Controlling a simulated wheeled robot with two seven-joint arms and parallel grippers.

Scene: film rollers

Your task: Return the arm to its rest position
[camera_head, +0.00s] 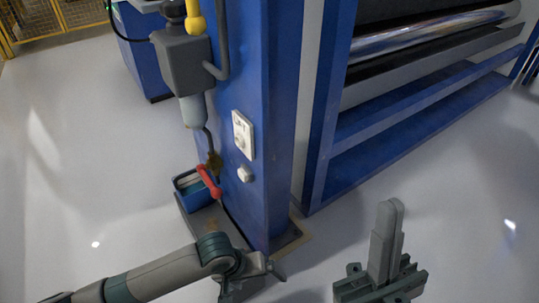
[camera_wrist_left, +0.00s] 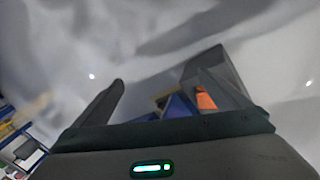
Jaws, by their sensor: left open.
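My left arm (camera_head: 150,277) comes in from the lower left of the head view. Its left gripper (camera_head: 262,270) is low in front of the blue column, partly cut by the bottom edge. In the left wrist view the two fingers of the left gripper (camera_wrist_left: 165,75) stand apart with nothing gripped. My right gripper (camera_head: 390,212) is at the lower right of the head view, over open floor. Its two fingers point up and lie together, with nothing seen between them.
The blue column (camera_head: 268,100) stands just beyond my left gripper. A blue bin (camera_head: 182,187) with a red handle (camera_head: 208,181) sits at its foot. A blue frame with a shiny roller (camera_head: 430,35) is at the upper right. Grey floor (camera_head: 80,150) is clear at left.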

